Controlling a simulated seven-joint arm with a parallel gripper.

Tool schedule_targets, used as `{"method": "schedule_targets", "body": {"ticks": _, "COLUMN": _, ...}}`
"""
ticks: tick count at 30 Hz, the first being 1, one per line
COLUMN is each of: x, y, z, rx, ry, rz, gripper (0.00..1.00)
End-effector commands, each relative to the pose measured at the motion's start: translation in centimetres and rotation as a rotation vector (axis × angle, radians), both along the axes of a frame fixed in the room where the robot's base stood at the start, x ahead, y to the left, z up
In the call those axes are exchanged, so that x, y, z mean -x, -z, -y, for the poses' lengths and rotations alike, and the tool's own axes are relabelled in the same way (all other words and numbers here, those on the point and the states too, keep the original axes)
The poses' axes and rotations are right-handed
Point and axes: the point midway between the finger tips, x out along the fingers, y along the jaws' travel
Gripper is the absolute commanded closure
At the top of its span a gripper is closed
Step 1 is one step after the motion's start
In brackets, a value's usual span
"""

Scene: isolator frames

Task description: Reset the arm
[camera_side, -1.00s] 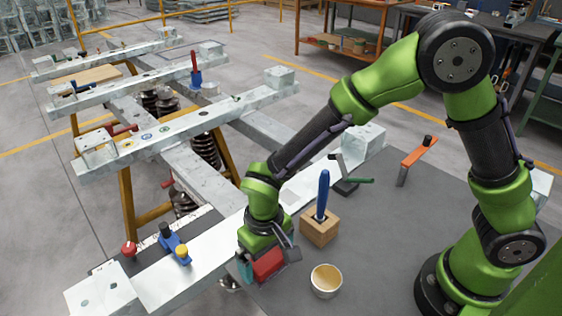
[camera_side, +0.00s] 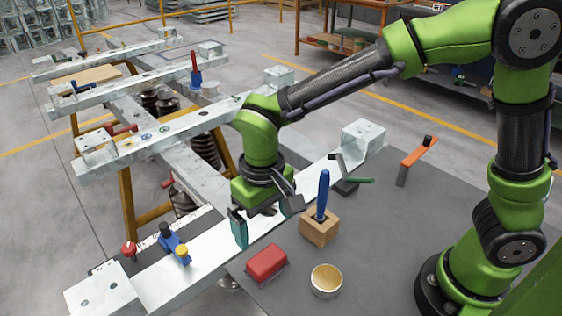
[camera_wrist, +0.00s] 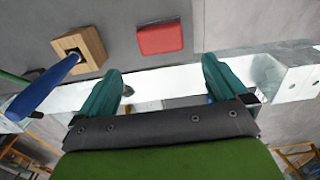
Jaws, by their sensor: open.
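My gripper (camera_side: 264,222) is open and empty in the side view. It hangs above the near light metal beam (camera_side: 205,256). Its two teal fingers stand wide apart in the wrist view (camera_wrist: 160,88), with nothing between them. A red block-like object (camera_side: 267,262) lies on the dark grey table (camera_side: 385,235), below and in front of the gripper and apart from it. The red object also shows in the wrist view (camera_wrist: 160,38), beyond the fingers.
A wooden block holding a blue-handled tool (camera_side: 320,228) stands right of my gripper. A small tan cup (camera_side: 326,281) stands near the red object. Blue and yellow parts (camera_side: 174,244) sit on the beam at left. An orange-handled piece (camera_side: 416,152) stands at the table's right.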

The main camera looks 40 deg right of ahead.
Motion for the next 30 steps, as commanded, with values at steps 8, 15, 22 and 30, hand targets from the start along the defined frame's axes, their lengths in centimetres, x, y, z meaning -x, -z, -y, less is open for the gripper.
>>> {"method": "schedule_targets", "body": {"ticks": 8, "x": 1.8, "y": -2.3, "z": 4.9, "rx": -0.057, "ry": 0.067, "rz": 0.074, "gripper": 0.0}}
{"method": "schedule_targets", "body": {"ticks": 15, "x": 4.5, "y": -5.3, "z": 11.3, "rx": -0.122, "ry": 0.173, "rz": 0.24, "gripper": 0.0}}
{"method": "schedule_targets", "body": {"ticks": 22, "x": 6.7, "y": -9.8, "z": 16.5, "rx": -0.231, "ry": 0.292, "rz": 0.454, "gripper": 0.0}}
{"method": "schedule_targets", "body": {"ticks": 30, "x": 8.3, "y": -11.6, "z": 18.7, "rx": -0.283, "ry": 0.342, "rz": 0.585, "gripper": 0.0}}
